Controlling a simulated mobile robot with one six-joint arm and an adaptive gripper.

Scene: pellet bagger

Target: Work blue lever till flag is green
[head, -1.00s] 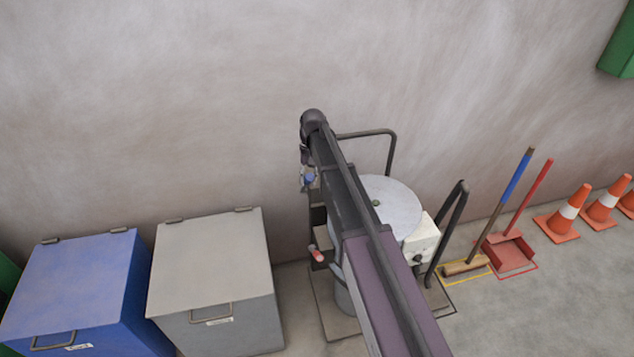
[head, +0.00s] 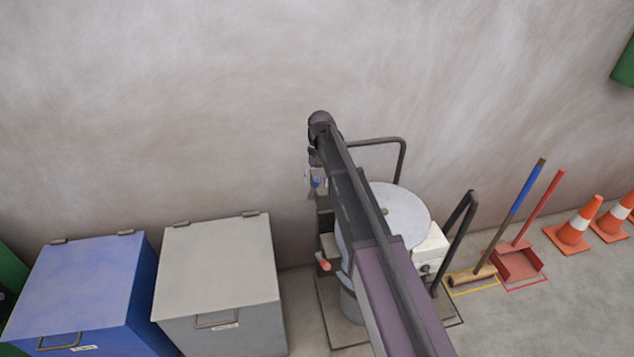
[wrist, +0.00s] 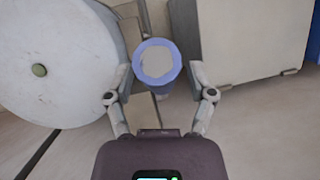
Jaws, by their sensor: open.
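The blue lever's round end (wrist: 157,62) has a pale grey centre and sits between the fingers of my gripper (wrist: 160,75) in the wrist view. The fingers are spread, one on each side of it; whether either touches it I cannot tell. In the head view, a small bit of the blue lever (head: 316,182) shows by my gripper at the end of my arm, left of the machine. My arm hides much of the machine. I cannot make out the flag in either view.
The machine's round pale lid (head: 405,210) is right of my arm, with dark rails (head: 458,235) around. A red handle (head: 323,263) sticks out low on the left. Grey (head: 215,265) and blue (head: 85,280) bins stand left. A broom (head: 515,210), red dustpan (head: 518,263) and cones (head: 573,225) stand right.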

